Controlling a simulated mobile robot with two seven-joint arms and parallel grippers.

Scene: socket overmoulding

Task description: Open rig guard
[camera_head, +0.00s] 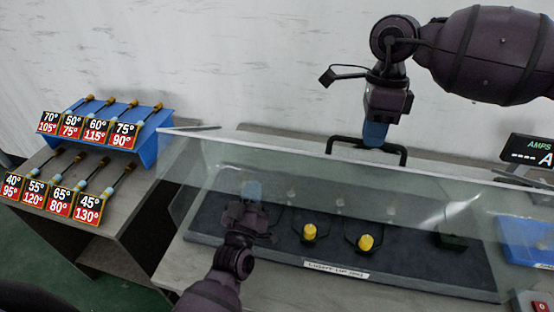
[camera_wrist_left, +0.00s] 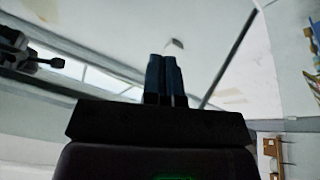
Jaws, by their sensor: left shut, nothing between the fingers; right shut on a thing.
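The rig guard (camera_head: 310,178) is a clear panel with a black bar handle (camera_head: 403,154) on its top edge, in the head view. It stands over a dark rig bed (camera_head: 400,262). My right gripper (camera_head: 374,134) comes down from above and is shut on the handle. My left gripper (camera_head: 251,190) is shut and empty, at the left part of the panel. Its blue tips look pale there; I cannot tell if they touch the panel. In the left wrist view, its closed blue fingers (camera_wrist_left: 166,80) have nothing between them.
Two yellow-topped parts (camera_head: 309,232) sit on the bed. At left, a grey table (camera_head: 125,205) holds a blue rack (camera_head: 148,145) and several temperature-labelled tools. An amps display (camera_head: 528,151) and a blue tray (camera_head: 525,238) are at right.

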